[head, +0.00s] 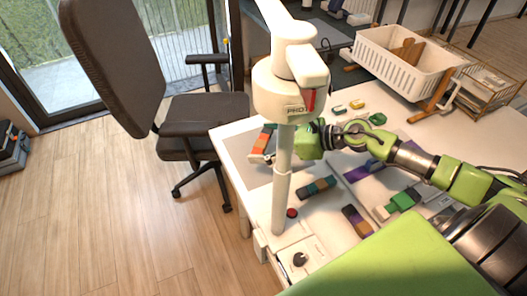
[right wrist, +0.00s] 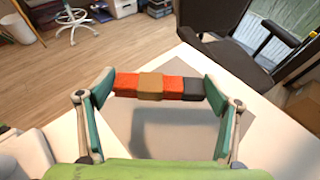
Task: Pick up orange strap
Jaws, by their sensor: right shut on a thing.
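The orange strap is a short bar, orange with a brown middle band and a dark grey end. It lies across the right wrist view (right wrist: 128,84), and part of it shows in the head view (head: 264,137) left of the white post. My right gripper (right wrist: 160,88) is shut on it, one finger pad at each end. The strap appears held above a grey mat (right wrist: 188,128), with a shadow below. In the head view my right gripper (head: 268,152) is partly hidden by the post. My left gripper is not in view.
A white post (head: 282,190) stands at the table's near left. A teal-and-dark strap (head: 320,187), a purple-and-tan strap (head: 357,220) and a green block (head: 402,201) lie on the white table. A white basket (head: 405,62) stands behind. A dark chair (head: 205,112) is beyond the left edge.

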